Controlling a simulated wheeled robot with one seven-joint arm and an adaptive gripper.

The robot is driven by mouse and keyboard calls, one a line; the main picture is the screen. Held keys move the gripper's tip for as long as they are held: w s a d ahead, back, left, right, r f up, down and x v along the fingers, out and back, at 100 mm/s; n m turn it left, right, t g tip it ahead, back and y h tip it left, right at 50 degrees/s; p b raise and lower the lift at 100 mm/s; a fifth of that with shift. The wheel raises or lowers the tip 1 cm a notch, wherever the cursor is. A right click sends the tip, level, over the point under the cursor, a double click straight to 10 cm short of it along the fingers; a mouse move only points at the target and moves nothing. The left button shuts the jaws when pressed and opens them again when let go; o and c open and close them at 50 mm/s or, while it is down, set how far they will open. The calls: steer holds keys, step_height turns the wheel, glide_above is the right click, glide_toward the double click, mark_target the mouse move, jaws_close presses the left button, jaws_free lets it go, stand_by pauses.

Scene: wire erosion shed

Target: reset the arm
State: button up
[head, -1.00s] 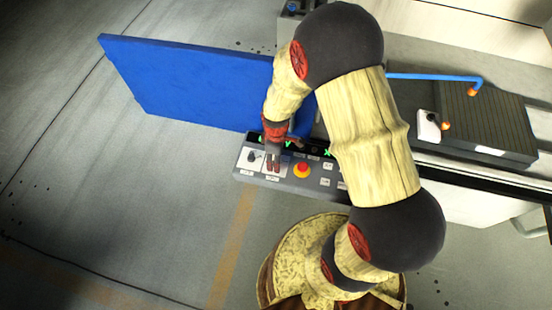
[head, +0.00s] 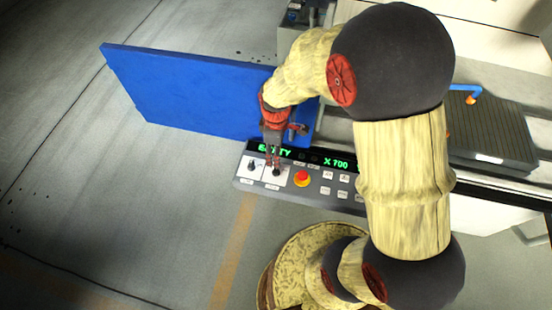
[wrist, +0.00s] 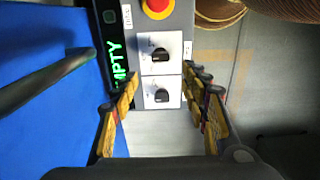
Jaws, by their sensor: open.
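My arm is bent over the machine in the head view. My gripper (head: 273,165) is above the left end of the control panel (head: 330,205), over two rotary knobs. In the wrist view my gripper (wrist: 162,115) is open, with its fingers apart and nothing between them. The panel's two black knobs, one nearer the red button (wrist: 160,55) and one farther (wrist: 160,95), show between and beyond the fingertips. I see no finger touching a knob.
A red emergency button (head: 302,178) and several small keys sit on the panel. Its green display (head: 335,163) reads "X 700". A blue panel (head: 190,95) stands behind, at left. A slatted block (head: 490,130) and blue hose (head: 465,90) are at right. The floor at left is clear.

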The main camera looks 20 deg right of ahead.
steer(key=shift+r, duration=0.55)
steer(key=s+r+m+t+b, duration=0.2)
steer(key=s+r+m, duration=0.3)
steer(key=r, duration=0.6)
steer(key=s+r+m+t+b, duration=0.1)
steer(key=s+r+m+t, duration=0.2)
steer(key=s+r, duration=0.6)
step_height(320, 180, up, 3)
steer(key=m, duration=0.2)
steer(key=shift+s+m+t+b, duration=0.3)
steer(key=shift+s+m+b, duration=0.05)
steer(key=shift+m+b, duration=0.05)
